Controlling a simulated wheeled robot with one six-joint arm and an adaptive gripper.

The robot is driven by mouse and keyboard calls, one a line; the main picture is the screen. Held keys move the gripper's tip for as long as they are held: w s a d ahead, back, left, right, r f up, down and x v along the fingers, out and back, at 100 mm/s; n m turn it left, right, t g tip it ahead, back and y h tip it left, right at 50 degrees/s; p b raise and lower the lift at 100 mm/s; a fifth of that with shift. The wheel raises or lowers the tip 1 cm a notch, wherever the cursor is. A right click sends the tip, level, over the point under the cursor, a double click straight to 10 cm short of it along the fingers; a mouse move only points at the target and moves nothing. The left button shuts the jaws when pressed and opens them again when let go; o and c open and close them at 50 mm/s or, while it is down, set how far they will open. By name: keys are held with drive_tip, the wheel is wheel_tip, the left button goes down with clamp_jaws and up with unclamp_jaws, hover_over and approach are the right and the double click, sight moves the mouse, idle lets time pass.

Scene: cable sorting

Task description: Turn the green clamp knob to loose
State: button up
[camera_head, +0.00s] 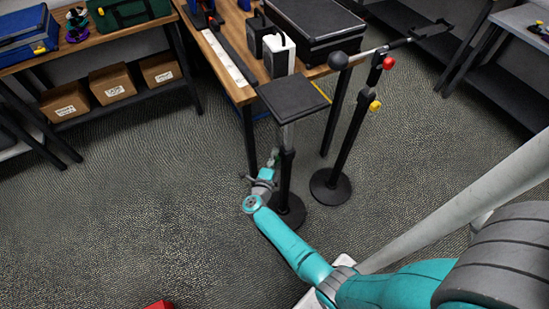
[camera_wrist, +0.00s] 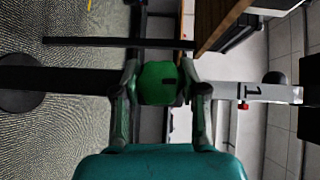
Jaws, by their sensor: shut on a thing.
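The green clamp knob (camera_wrist: 157,84) sits on the pole of a stand in the wrist view, with a dark mark on its face toward the right. My gripper (camera_wrist: 161,88) has a finger on either side of the knob and is shut on it. In the head view my gripper (camera_head: 272,163) reaches the pole (camera_head: 287,172) of the stand with a square black top plate (camera_head: 293,98). The knob is too small and covered to make out clearly there. A silver tube (camera_wrist: 272,93) marked "1" runs right from the knob in the wrist view.
A second stand (camera_head: 345,140) with a red knob (camera_head: 388,62) and a yellow knob (camera_head: 375,106) is close on the right. A wooden table (camera_head: 239,91) with cases is behind. A shelf with cardboard boxes (camera_head: 113,82) is at the left. The carpet left of my arm is mostly clear.

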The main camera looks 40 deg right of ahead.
drive_tip(key=n+g+y, duration=0.2)
drive_tip(key=shift+n+g, duration=0.3)
drive_tip(key=shift+n, duration=0.1)
drive_tip(key=n+g+y, duration=0.2)
drive_tip(key=shift+g, duration=0.4)
drive_tip(key=n+g+y, duration=0.1)
drive_tip(key=n+g, duration=0.1)
drive_tip(key=g, duration=0.1)
drive_tip(key=shift+w+g+y, duration=0.1)
drive_tip(key=shift+g+y, duration=0.3)
drive_tip(key=shift+n+g+y, duration=0.4)
drive_tip(key=shift+n+g, duration=0.7)
drive_tip(key=shift+g, duration=0.4)
drive_tip(key=o, duration=1.1)
